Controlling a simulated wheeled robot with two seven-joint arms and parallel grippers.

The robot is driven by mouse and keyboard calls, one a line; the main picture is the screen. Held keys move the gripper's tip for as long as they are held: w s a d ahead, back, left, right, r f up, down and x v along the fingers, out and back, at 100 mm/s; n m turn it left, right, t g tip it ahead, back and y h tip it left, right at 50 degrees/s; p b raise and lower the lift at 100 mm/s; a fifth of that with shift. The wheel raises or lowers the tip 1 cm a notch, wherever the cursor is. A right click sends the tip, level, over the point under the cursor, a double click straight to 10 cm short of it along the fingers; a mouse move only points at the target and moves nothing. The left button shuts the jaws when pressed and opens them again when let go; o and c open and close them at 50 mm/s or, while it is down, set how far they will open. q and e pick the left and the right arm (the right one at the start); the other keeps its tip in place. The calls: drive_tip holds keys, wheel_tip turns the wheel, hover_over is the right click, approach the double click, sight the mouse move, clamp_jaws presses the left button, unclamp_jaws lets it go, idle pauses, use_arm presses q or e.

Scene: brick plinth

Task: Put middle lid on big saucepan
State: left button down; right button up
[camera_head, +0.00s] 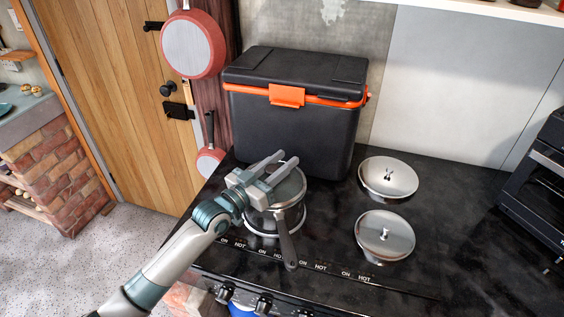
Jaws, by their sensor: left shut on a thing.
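My left gripper (277,170) is over the stovetop, shut on a round grey lid (292,188); the fingers cover its knob. The lid is on or just above a metal saucepan (290,214), and I cannot tell whether it rests fully on the rim. The saucepan's dark handle (286,245) points to the front edge. My gripper and wrist hide the left part of lid and pan. Two more shiny round lids with knobs lie to the right, one farther back (400,181) and one nearer (398,243). My right gripper is not in view.
A large black box with an orange latch (287,96) stands right behind the saucepan. A black oven-like appliance (545,175) is at the far right. Red pans (194,45) hang on the left. The dark counter (460,230) right of the lids is clear.

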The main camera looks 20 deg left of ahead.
use_arm(q)
drive_tip(key=shift+f+b, duration=0.35)
drive_tip(key=shift+f, duration=0.15)
idle(0.3)
drive_tip(key=c, duration=1.2)
unclamp_jaws()
drive_tip(key=shift+f, duration=0.1)
drive_tip(key=shift+s+a+f, duration=0.1)
drive_tip(key=shift+s+a, duration=0.15)
drive_tip(key=shift+s, duration=0.25)
drive_tip(key=b+v, duration=0.5)
drive_tip(key=v, duration=1.1)
drive_tip(key=shift+s+a, duration=0.15)
